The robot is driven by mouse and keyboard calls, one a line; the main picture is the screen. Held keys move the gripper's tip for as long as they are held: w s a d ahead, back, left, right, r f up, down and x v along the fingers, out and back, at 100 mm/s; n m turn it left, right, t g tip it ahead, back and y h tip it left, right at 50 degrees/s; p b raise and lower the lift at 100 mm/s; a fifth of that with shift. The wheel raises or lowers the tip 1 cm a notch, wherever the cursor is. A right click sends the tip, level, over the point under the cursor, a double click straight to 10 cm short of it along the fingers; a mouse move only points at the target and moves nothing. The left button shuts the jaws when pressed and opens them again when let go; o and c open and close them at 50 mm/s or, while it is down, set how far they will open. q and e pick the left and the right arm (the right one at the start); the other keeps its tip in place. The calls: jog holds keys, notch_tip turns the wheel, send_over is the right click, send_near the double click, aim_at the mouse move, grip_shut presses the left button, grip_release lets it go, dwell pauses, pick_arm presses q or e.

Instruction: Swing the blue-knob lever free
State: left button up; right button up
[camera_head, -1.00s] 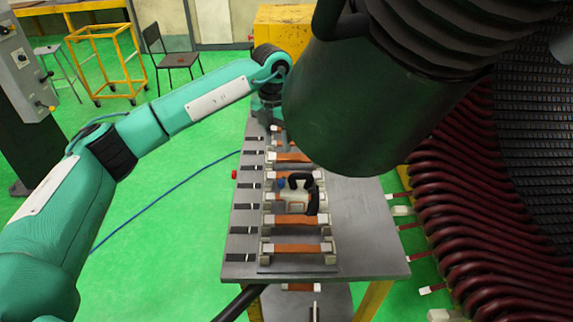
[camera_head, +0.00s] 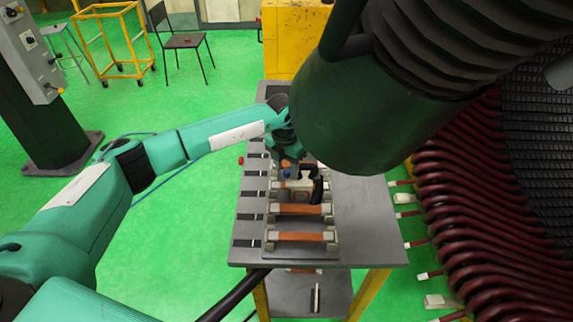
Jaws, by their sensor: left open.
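A small cream-coloured device (camera_head: 303,185) sits among the orange bars of a rack on the grey table. It has a dark curved handle (camera_head: 318,186) on its right side. A small blue knob (camera_head: 287,173) shows at its upper left. My left gripper (camera_head: 287,163) is open and comes down from above, right at the knob. Its fingers are small and partly hidden, so I cannot tell whether they touch the knob or stand around it. The lever itself is mostly hidden by the gripper. My right gripper is not in view.
A large dark green cylinder (camera_head: 350,100) hangs in front and hides the table's far right. Dark red coils (camera_head: 465,210) stand to the right. The grey table (camera_head: 365,215) is bare on its right side. Orange bars (camera_head: 300,209) lie in the rack.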

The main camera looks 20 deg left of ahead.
pick_arm(q)
jog(key=shift+f, duration=0.2)
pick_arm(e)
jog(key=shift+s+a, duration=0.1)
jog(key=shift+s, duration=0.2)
